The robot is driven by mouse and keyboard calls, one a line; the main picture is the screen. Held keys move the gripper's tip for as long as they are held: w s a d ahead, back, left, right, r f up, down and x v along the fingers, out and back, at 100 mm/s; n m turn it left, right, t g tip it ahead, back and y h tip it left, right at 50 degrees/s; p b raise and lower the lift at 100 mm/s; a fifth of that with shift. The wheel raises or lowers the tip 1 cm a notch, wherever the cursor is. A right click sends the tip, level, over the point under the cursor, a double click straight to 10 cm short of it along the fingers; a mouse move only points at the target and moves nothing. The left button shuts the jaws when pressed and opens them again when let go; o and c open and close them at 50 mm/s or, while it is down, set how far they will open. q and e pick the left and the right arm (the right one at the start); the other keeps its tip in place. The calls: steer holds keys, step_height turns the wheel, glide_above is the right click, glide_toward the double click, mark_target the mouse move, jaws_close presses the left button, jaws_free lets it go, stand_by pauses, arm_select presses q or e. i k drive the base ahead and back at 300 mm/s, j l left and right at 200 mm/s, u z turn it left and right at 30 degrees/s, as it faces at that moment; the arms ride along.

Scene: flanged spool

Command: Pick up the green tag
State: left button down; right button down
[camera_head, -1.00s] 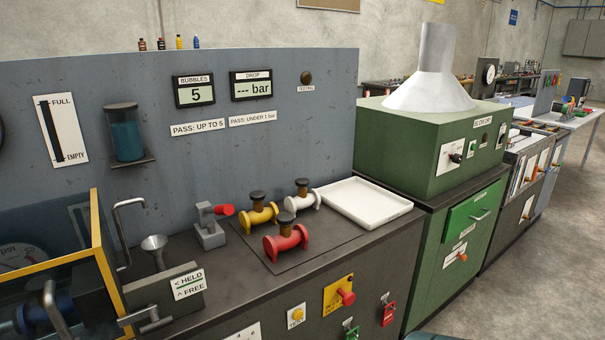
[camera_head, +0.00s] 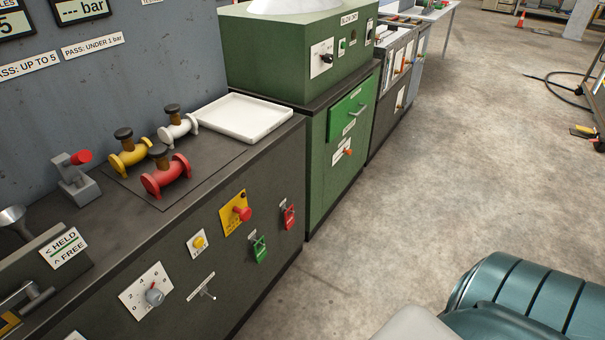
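The green tag (camera_head: 260,250) hangs on the dark front panel of the bench, below the yellow plate with the red knob. A red tag (camera_head: 289,217) hangs to its right, a little higher. Neither of my grippers shows in the head view. A teal and grey part at the lower right is mine, and it is well apart from the green tag.
On the bench top (camera_head: 100,230) stand yellow, red and white flanged valves (camera_head: 166,176) and a white tray (camera_head: 244,117). The panel also carries a dial (camera_head: 154,297), a yellow button (camera_head: 198,243) and a toggle (camera_head: 203,289).

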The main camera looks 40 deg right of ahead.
mark_target(260, 255)
steer(key=z, duration=0.85)
steer(key=l+u, duration=0.15)
steer(key=u, duration=0.45)
steer(key=i+l+u, duration=0.15)
steer(key=l+u, duration=0.3)
steer(key=l, duration=0.55)
steer(key=l+u, duration=0.4)
steer(key=l, duration=0.6)
